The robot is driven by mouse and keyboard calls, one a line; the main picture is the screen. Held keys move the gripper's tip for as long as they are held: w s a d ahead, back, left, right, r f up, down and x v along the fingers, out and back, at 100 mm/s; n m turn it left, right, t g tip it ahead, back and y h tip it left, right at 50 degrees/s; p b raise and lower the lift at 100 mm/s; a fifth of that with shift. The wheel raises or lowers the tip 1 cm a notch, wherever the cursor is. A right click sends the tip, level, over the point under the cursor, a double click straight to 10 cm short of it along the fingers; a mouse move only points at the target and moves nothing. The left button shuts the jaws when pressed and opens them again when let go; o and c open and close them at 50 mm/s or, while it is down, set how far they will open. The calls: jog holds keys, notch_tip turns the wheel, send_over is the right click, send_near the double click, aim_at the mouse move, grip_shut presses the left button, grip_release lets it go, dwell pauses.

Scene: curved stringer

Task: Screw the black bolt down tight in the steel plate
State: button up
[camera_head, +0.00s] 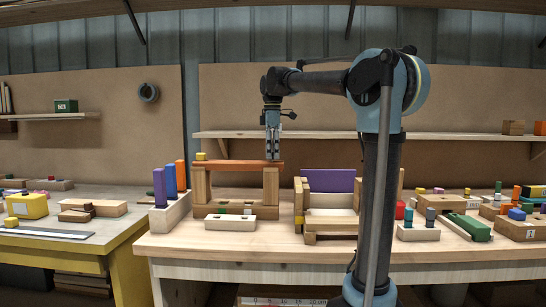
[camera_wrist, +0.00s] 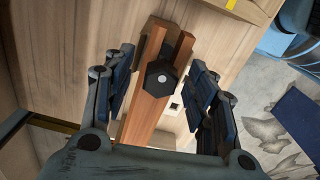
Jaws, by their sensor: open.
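In the wrist view a black bolt (camera_wrist: 160,78) shows its hexagonal head from above, with a small pale spot at its middle. The head appears over a reddish-brown wooden beam (camera_wrist: 142,118); its shank is hidden. My gripper (camera_wrist: 161,66) is open, with one finger on each side of the head and visible gaps between. In the head view my gripper (camera_head: 272,157) points down at the orange-brown beam (camera_head: 240,164), which lies across two wooden posts. The bolt is not distinct there. I cannot make out a steel plate under the bolt in either view.
A purple-backed wooden block assembly (camera_head: 328,181) stands right of the posts. A block with purple, blue and orange pegs (camera_head: 168,217) stands to their left. A low pale block (camera_head: 230,223) lies in front. The workbench (camera_head: 300,250) holds several blocks at right.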

jog(key=shift+f, duration=0.55)
grip_shut()
jog(key=m, duration=0.4)
jog(key=shift+s+f, duration=0.1)
jog(key=shift+f, duration=0.05)
jog(key=m, duration=0.4)
jog(key=shift+s+f, duration=0.1)
jog(key=shift+s, duration=0.05)
jog(key=m, duration=0.4)
jog(key=shift+s+f+m, duration=0.1)
jog(key=shift+s+m, duration=0.1)
jog(key=shift+m, duration=0.2)
jog(key=shift+s+a+m, duration=0.1)
jog(key=shift+s+m, duration=0.05)
jog(key=shift+m, duration=1.55)
